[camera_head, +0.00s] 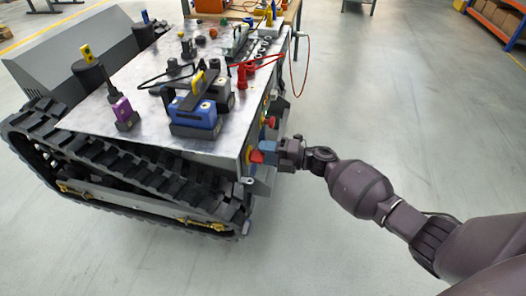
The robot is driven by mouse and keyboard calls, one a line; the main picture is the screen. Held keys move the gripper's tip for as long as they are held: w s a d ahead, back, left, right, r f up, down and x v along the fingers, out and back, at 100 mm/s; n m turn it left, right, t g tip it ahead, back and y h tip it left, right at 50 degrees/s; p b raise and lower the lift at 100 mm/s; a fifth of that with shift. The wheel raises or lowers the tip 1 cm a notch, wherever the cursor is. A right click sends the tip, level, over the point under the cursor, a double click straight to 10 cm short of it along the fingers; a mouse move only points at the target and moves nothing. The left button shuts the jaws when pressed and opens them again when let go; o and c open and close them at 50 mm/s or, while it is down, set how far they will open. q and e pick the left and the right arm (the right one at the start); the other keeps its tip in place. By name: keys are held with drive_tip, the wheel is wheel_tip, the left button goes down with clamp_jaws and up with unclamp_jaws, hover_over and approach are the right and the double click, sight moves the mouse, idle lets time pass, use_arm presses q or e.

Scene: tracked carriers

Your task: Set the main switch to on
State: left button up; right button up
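On the side panel of the tracked carrier (110,145) is a red knob with some yellow behind it (256,156), which looks like the main switch. My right gripper (267,152) comes in from the right, its blue-grey fingertips right at this knob. The fingers overlap the knob in the picture; I cannot tell whether they are closed on it. The knob's setting is too small to read. My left gripper is not in view.
A second red knob (270,122) sits on the same panel, further back. Orange shelving (495,22) stands far right. The floor right of the carrier is clear.

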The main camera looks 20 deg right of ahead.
drive_tip(key=v, duration=1)
drive_tip(key=shift+p, duration=0.3)
